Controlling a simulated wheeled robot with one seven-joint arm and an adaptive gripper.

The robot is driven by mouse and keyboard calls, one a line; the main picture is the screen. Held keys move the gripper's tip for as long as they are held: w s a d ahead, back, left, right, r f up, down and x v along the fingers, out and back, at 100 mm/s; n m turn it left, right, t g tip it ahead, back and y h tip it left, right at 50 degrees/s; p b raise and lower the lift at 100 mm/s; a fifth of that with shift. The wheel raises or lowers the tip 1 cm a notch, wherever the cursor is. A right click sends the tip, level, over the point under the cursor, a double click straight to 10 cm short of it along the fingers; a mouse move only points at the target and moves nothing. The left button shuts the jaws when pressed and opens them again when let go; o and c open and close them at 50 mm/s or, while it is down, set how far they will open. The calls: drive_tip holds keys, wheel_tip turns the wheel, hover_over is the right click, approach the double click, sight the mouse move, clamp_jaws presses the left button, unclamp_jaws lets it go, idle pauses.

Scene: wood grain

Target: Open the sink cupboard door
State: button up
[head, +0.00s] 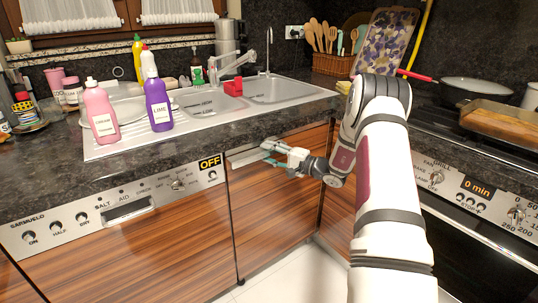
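The sink cupboard door (275,215) is a wood-grain panel below the sink, between the dishwasher and the corner. It looks closed, its face in line with the counter front. A pale metal handle strip (243,158) runs along its top edge. My gripper (270,154) is at the right part of this strip, reaching in from the right. Its two fingers, with teal parts, are spread apart, one above the other. I cannot tell whether they touch the handle. The gripper hides the strip's right end.
The dishwasher front (130,255) is left of the door, and the oven (470,210) is on the right behind my arm. The stone counter edge (210,168) overhangs the door. Pale floor (285,280) lies clear in front. Pink (101,115) and purple (157,103) bottles stand by the sink.

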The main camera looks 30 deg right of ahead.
drive_tip(key=shift+w+a, duration=0.15)
drive_tip(key=shift+w, duration=0.05)
clamp_jaws()
drive_tip(key=shift+s, duration=0.1)
